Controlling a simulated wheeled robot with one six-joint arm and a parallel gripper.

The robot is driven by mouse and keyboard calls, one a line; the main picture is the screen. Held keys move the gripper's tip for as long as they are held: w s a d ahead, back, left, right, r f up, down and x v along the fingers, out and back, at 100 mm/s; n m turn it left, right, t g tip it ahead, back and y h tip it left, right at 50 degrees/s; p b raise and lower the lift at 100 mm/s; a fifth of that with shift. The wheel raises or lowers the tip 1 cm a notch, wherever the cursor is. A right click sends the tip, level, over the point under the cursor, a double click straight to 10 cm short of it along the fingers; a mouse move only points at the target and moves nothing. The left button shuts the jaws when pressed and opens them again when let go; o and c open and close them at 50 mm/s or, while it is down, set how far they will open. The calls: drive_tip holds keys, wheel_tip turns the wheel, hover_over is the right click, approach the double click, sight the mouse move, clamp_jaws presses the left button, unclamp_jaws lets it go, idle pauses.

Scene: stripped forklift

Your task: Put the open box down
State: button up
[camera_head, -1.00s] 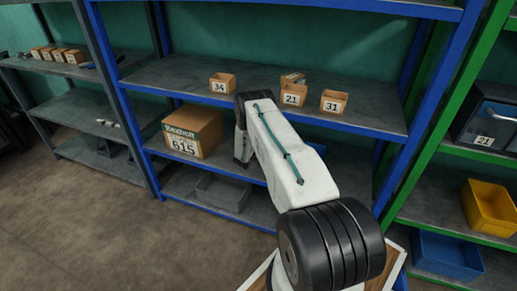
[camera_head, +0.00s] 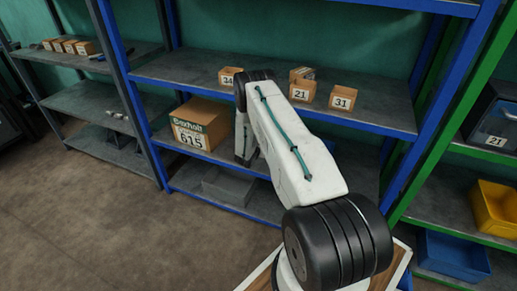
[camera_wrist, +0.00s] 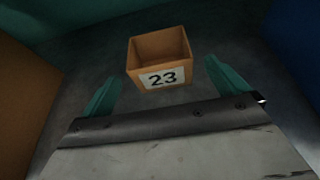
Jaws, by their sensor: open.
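The open box is a small brown box with a white label reading 23 (camera_wrist: 160,58). In the wrist view it appears to stand upright on a grey shelf, its open top showing an empty inside. My gripper (camera_wrist: 160,72) is open, with one green finger on each side of the box's near face and visible gaps between the fingers and the box. In the head view my arm hides both the gripper and this box.
A large cardboard box marked 615 (camera_head: 202,126) stands on the middle shelf (camera_head: 160,143), left of my wrist. Small open boxes marked 34 (camera_head: 229,77), 21 (camera_head: 302,91) and 31 (camera_head: 342,98) stand on the shelf above. A grey bin (camera_head: 228,187) sits below.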

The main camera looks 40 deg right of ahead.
drive_tip(key=v, duration=0.5)
drive_tip(key=shift+s+a+r, duration=0.1)
drive_tip(key=shift+a+r, duration=0.1)
drive_tip(key=shift+a, duration=0.15)
drive_tip(key=shift+r, duration=0.1)
